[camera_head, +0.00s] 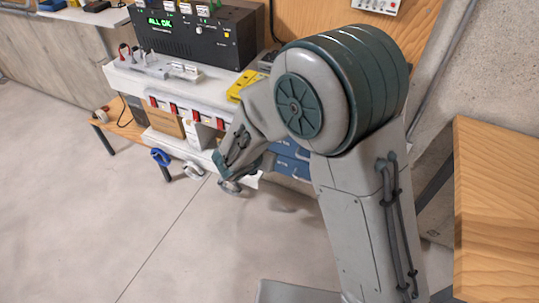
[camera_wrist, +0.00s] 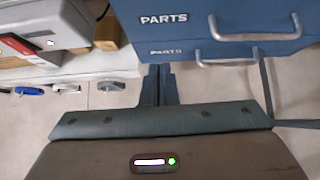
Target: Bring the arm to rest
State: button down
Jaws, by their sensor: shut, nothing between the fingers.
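My arm (camera_head: 350,90) is folded in front of the bench, with its large round joint at the upper middle of the head view. My gripper (camera_wrist: 158,72) shows in the wrist view as two dark teal fingers close together, shut and empty. The blue parts drawers (camera_wrist: 240,48) lie just beyond the fingertips in that view; I cannot tell the exact gap. In the head view the hand hangs in front of the bench edge, and the fingertips are hard to make out.
A white bench (camera_head: 128,78) carries a black panel box (camera_head: 200,36) reading "ALL OK" and a yellow item (camera_head: 240,88). Blue drawers (camera_head: 292,168) sit under it. A blue ring (camera_head: 160,157) hangs at its front. A wooden surface (camera_head: 500,200) stands at right. Floor at left is clear.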

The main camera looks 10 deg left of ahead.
jog(key=d+v, duration=0.1)
jog(key=v, duration=0.5)
jog(key=s+d+r+m+g+h, duration=0.15)
jog(key=d+r+m, duration=0.25)
jog(key=d+m, duration=0.5)
jog(key=s+d+r+m+g+h, duration=0.1)
jog(key=s+d+r+m+g, duration=0.15)
jog(key=d+m, duration=0.65)
jog(key=s+d+r+m+g+y, duration=0.2)
jog(key=s+d+r+m+y, duration=0.2)
jog(key=s+d+m, duration=0.5)
jog(key=shift+s+d+m+y, duration=0.3)
jog(key=shift+s+m, duration=0.25)
jog(key=shift+m, duration=2.65)
